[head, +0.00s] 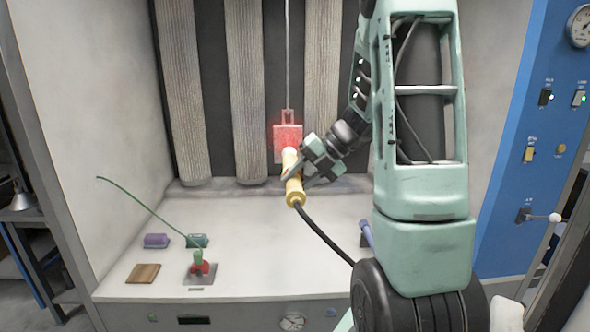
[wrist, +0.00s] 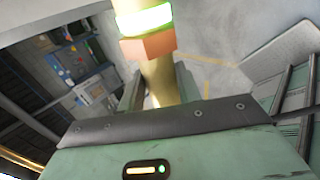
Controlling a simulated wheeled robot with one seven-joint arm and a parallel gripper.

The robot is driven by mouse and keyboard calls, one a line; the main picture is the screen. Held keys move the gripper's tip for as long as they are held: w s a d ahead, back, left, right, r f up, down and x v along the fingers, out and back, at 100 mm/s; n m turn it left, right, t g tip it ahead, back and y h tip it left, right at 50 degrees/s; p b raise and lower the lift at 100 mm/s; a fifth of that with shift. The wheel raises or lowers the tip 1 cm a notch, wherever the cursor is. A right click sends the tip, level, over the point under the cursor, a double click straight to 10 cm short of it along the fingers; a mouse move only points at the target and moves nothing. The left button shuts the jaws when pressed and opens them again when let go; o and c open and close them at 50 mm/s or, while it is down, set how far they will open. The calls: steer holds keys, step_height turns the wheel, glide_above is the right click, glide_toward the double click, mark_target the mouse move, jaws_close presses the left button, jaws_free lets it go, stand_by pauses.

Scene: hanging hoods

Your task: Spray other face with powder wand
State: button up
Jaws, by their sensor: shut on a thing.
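The powder wand (head: 295,192) is a yellow tube with a black hose at its lower end. My gripper (head: 291,177) is shut around its body, and the wand points up and away into the booth. In the wrist view the wand (wrist: 160,85) stands between the two fingers (wrist: 158,92), with an orange collar and a bright green-white ring. A small plate (head: 287,144), lit red, hangs from a thin rod at the booth's back. The wand's tip overlaps the plate's lower part in the picture; I cannot tell the gap. The plate's other face is hidden.
Tall pleated filters (head: 243,100) line the back wall. On the booth floor (head: 260,240) at left are a purple block (head: 156,241), a green block (head: 197,240), a wooden block (head: 142,273) and a red-and-green fixture (head: 201,267). A blue control panel (head: 552,180) stands right.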

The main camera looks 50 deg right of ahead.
mark_target(301, 201)
steer(key=shift+r+p, duration=1.6)
steer(key=shift+p, duration=0.7)
steer(key=shift+f+b, duration=0.75)
steer(key=shift+f, duration=2.35)
step_height(301, 201, up, 3)
steer(key=p, duration=0.4)
steer(key=shift+r, duration=0.1)
steer(key=s+a, duration=0.3)
steer(key=s+a+p, duration=0.1)
steer(key=s+a, duration=0.2)
steer(key=a, duration=0.1)
steer(key=shift+s+a, duration=0.25)
steer(key=shift+a, duration=0.05)
steer(key=shift+f, duration=0.2)
